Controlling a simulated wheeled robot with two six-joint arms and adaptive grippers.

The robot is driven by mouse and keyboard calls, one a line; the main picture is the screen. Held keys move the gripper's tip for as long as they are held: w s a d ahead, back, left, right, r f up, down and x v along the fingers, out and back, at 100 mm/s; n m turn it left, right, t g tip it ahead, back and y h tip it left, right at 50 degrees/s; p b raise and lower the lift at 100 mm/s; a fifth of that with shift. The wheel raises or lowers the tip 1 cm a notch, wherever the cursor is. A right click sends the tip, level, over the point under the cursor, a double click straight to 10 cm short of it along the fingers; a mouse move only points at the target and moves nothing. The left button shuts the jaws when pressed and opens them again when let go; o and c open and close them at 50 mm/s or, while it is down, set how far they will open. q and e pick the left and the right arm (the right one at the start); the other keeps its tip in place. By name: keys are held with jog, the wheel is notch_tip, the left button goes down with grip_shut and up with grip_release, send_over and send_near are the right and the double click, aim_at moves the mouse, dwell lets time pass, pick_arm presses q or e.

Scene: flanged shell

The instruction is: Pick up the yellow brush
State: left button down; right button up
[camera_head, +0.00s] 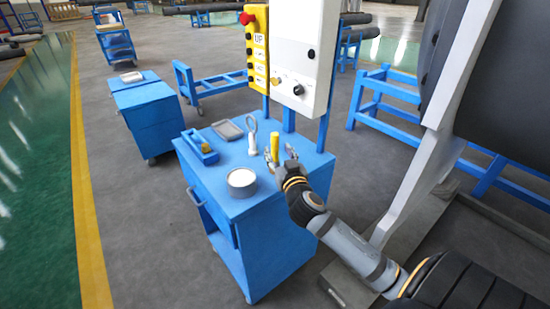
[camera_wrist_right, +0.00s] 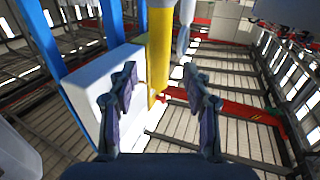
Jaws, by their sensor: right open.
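The yellow brush (camera_head: 275,147) shows as an upright yellow cylinder above the blue cart's top, at its right side. My right gripper (camera_head: 281,156) is right beside it, its fingers open. In the right wrist view the yellow cylinder (camera_wrist_right: 160,48) rises beyond and between the two spread fingertips of my right gripper (camera_wrist_right: 160,82). The fingers do not close on it, and I cannot tell whether either one touches it. The brush's lower end is partly hidden by the gripper in the head view. My left gripper is not in view.
The blue cart (camera_head: 215,188) also carries a round white-topped can (camera_head: 242,182), a blue box (camera_head: 200,148) with a yellowish item, a grey tray (camera_head: 227,130) and a ring-topped white tool (camera_head: 252,137). A control panel (camera_head: 306,50) with a yellow pendant (camera_head: 256,48) stands behind.

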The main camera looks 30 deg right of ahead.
aim_at(276, 146)
jog(key=p+x, duration=0.1)
jog(key=x, duration=0.4)
jog(key=shift+s, duration=0.2)
jog(key=shift+c, duration=0.9)
grip_shut()
